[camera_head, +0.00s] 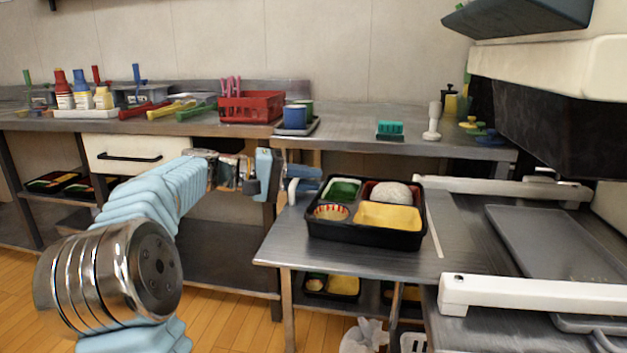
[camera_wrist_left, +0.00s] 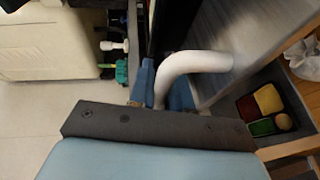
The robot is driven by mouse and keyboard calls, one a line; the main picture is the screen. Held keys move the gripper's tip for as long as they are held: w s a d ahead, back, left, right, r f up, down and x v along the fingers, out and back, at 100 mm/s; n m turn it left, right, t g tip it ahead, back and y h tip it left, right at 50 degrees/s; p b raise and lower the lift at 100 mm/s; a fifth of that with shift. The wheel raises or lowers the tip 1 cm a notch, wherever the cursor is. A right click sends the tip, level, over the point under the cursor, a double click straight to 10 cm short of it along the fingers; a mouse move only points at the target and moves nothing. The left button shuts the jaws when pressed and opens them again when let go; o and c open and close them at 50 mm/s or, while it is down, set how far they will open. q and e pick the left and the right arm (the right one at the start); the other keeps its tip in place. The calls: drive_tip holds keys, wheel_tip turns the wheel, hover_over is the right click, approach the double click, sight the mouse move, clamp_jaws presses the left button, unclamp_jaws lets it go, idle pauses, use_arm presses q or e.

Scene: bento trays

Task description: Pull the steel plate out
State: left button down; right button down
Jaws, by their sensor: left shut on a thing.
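My left gripper (camera_head: 306,175) is at the left side of the steel surface by the black bento tray. Its blue fingers are shut on a white curved handle (camera_head: 292,190), which shows more clearly in the left wrist view (camera_wrist_left: 190,66). A grey metal face (camera_wrist_left: 232,32) lies beside the handle there. I take the steel plate (camera_head: 300,236) to be the grey surface under the tray, but its join to the handle is hidden. My right gripper is not in view.
The black bento tray (camera_head: 365,240) holds yellow, green, red and white food. White rails (camera_head: 530,294) and a dark grey slab (camera_head: 545,238) are at right. The back counter holds a red basket (camera_head: 250,107). White bags (camera_head: 364,337) lie below.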

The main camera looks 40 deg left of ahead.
use_arm(q)
drive_tip(key=shift+a, duration=0.1)
drive_tip(key=c, duration=1.4)
unclamp_jaws()
drive_tip(key=shift+s, duration=0.1)
drive_tip(key=p+v, duration=0.1)
drive_tip(key=v, duration=1.2)
drive_tip(key=shift+s+a+p, duration=0.2)
drive_tip(key=shift+a+p, duration=0.1)
